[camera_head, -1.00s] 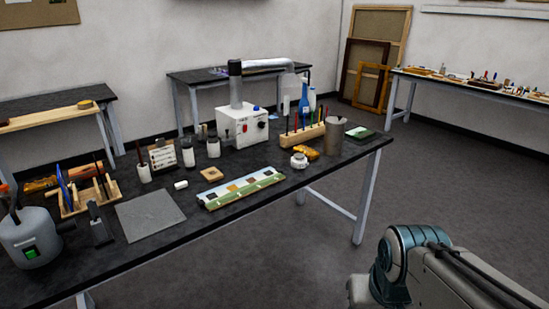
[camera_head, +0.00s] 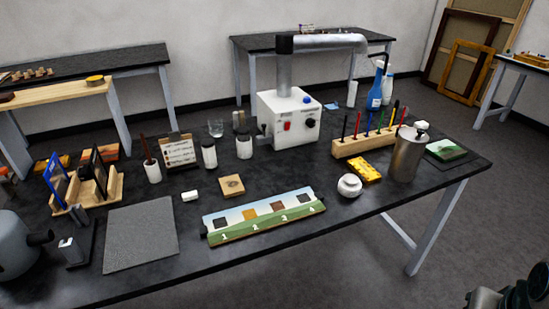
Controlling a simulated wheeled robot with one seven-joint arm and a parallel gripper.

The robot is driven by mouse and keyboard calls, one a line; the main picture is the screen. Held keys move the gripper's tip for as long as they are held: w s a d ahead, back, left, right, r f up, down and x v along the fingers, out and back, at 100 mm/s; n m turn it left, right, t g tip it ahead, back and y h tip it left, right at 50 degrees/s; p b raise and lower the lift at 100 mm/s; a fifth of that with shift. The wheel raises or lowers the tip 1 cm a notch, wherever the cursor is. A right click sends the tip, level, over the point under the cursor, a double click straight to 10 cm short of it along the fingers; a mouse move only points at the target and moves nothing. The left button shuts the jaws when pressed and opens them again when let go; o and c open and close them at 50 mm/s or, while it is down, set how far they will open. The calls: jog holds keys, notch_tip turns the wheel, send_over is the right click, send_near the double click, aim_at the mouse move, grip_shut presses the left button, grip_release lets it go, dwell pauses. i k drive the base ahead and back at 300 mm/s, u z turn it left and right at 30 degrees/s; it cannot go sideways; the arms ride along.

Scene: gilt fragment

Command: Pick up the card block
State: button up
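No label marks one thing as the card block, so I cannot tell which it is. A small stand with a written card (camera_head: 179,150) stands upright towards the back left of the black table. A slotted wooden rack (camera_head: 101,188) at the table's left holds upright dark and blue flat pieces. A small square tan block (camera_head: 231,185) lies flat behind the numbered painted strip (camera_head: 264,217). My gripper is not in view; only part of my arm shows at the bottom right corner.
Free floor (camera_head: 350,280) lies in front.

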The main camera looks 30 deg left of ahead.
aim_at(231, 186)
jog(key=u, duration=0.55)
jog(key=i, duration=0.95)
jog(key=u, duration=1)
jog(key=i, duration=0.3)
jog(key=u, duration=0.35)
